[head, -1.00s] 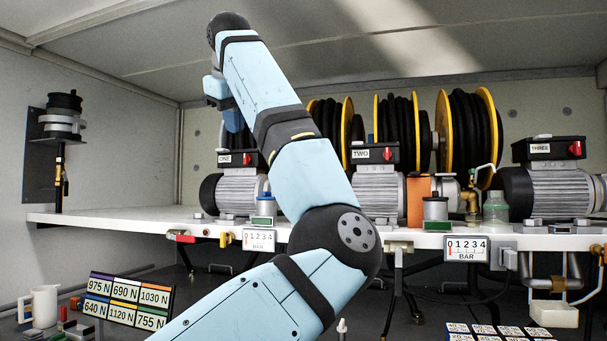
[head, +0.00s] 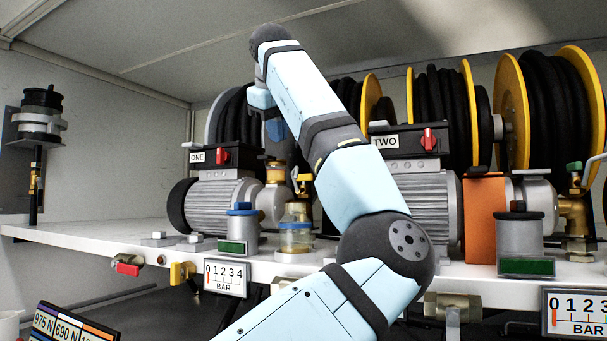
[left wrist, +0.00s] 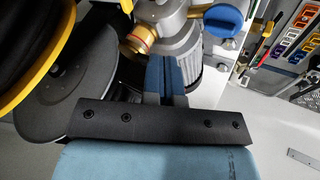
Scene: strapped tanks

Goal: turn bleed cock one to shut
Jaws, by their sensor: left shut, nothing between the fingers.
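Pump unit ONE (head: 215,200), a ribbed grey motor under a black box with a red switch, stands on the white shelf left of centre. A brass fitting with a yellow lever (head: 302,180) sits at its right; I cannot tell if this is bleed cock one. My left gripper (head: 276,138) hangs above the right end of pump one, below the raised arm. In the left wrist view its dark blue fingers (left wrist: 166,64) are shut and empty, seen above the motor (left wrist: 184,42) and beside an amber-brass ring (left wrist: 140,40). My right gripper is out of view.
A red-handled valve (head: 128,267) and a yellow-handled valve (head: 180,273) sit on the shelf's front edge beside a gauge (head: 226,278). A glass jar (head: 296,230) and a blue-topped pot (head: 240,222) stand before the pump. Hose reels (head: 545,105) fill the back.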

